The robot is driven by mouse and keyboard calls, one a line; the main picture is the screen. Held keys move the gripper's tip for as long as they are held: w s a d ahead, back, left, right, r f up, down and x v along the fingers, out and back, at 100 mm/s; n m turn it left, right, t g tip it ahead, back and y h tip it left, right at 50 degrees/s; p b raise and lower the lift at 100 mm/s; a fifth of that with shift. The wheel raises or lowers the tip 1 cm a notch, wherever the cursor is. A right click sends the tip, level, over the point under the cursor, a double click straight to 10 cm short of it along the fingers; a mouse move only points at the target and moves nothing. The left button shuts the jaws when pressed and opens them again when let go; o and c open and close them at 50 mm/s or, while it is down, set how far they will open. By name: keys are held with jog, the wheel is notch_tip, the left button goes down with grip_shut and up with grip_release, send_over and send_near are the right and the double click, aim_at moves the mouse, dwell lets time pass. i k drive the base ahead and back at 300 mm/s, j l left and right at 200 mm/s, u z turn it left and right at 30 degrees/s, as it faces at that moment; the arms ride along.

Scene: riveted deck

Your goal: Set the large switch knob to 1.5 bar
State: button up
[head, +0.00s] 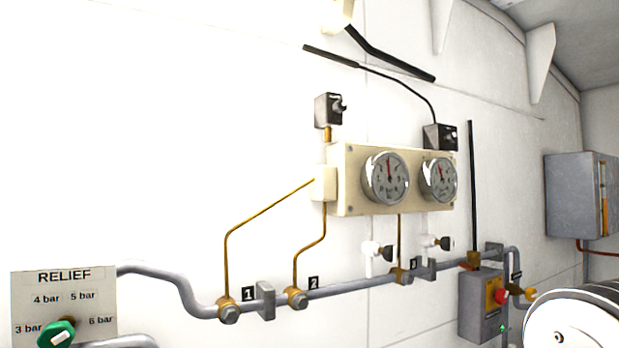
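A green knob (58,334) with a white mark sits at the bottom left, partly cut off by the picture's lower edge. It is on a pale plate headed RELIEF (77,276), marked 3 bar, 4 bar, 5 bar and 6 bar. No 1.5 bar mark is readable in this view, and I cannot tell which mark the knob points to. My gripper is not in view.
A cream panel with two round gauges (386,178) (438,179) hangs mid-wall. Below it runs a grey pipe (345,288) with brass fittings and thin brass lines. A grey box (484,303) with a red button and a grey cabinet (574,196) stand right.

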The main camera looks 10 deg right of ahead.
aim_at(450, 137)
jog(key=z, duration=0.75)
